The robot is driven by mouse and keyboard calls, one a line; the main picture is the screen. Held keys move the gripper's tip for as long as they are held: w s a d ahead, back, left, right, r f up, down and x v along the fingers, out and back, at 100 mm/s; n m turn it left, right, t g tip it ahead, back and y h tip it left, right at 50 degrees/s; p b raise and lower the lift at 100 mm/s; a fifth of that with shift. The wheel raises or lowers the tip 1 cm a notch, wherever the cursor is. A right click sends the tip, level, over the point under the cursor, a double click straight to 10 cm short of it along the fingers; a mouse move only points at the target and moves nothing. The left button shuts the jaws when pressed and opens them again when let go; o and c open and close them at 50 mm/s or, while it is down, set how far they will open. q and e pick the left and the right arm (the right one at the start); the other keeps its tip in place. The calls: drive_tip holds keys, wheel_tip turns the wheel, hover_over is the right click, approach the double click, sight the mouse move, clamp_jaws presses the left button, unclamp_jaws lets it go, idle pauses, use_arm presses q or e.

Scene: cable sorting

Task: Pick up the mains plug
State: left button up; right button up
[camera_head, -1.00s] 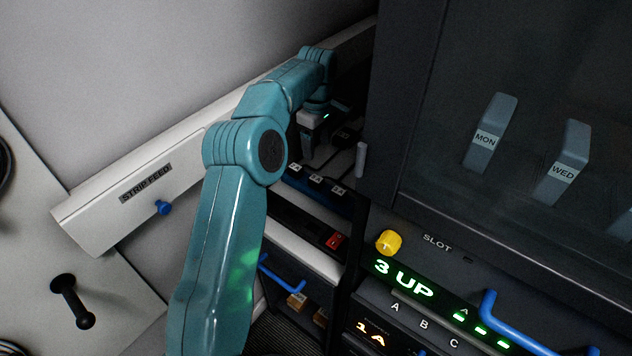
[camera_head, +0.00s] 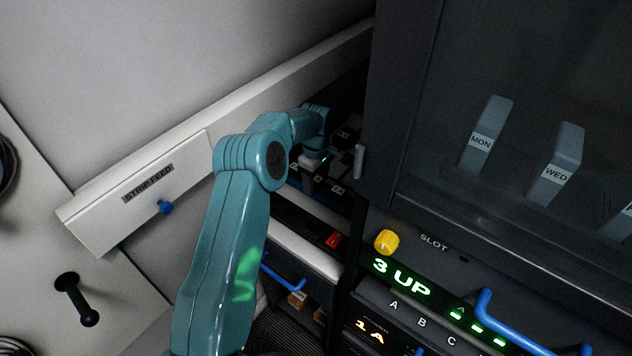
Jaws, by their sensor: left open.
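My left arm reaches up from the bottom and into the dark recess left of the tall cabinet. My left gripper (camera_head: 316,162) is at the arm's far end, pointing down low over the recess. It is open, though its fingers are small and partly hidden. A dark blocky object (camera_head: 347,134) sits just beyond and to the right of the gripper. It may be the mains plug, but it is too dark to be sure. The gripper looks close to it; I cannot tell whether they touch. My right gripper is not in view.
A row of small white labels (camera_head: 338,190) runs along the recess front, above a red switch (camera_head: 334,240). The white "STRIP FEED" panel (camera_head: 185,178) lies left. Blue handles (camera_head: 500,318) project below.

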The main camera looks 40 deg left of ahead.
sight(316, 178)
use_arm(q)
drive_tip(key=shift+w, duration=0.1)
drive_tip(key=shift+f, duration=0.1)
drive_tip(key=c, duration=1.1)
wheel_tip(316, 178, up, 10)
drive_tip(key=shift+f+b, duration=0.15)
drive_tip(key=shift+b, duration=0.25)
wheel_tip(316, 178, up, 4)
drive_tip(key=p, duration=0.3)
drive_tip(key=shift+p, duration=0.3)
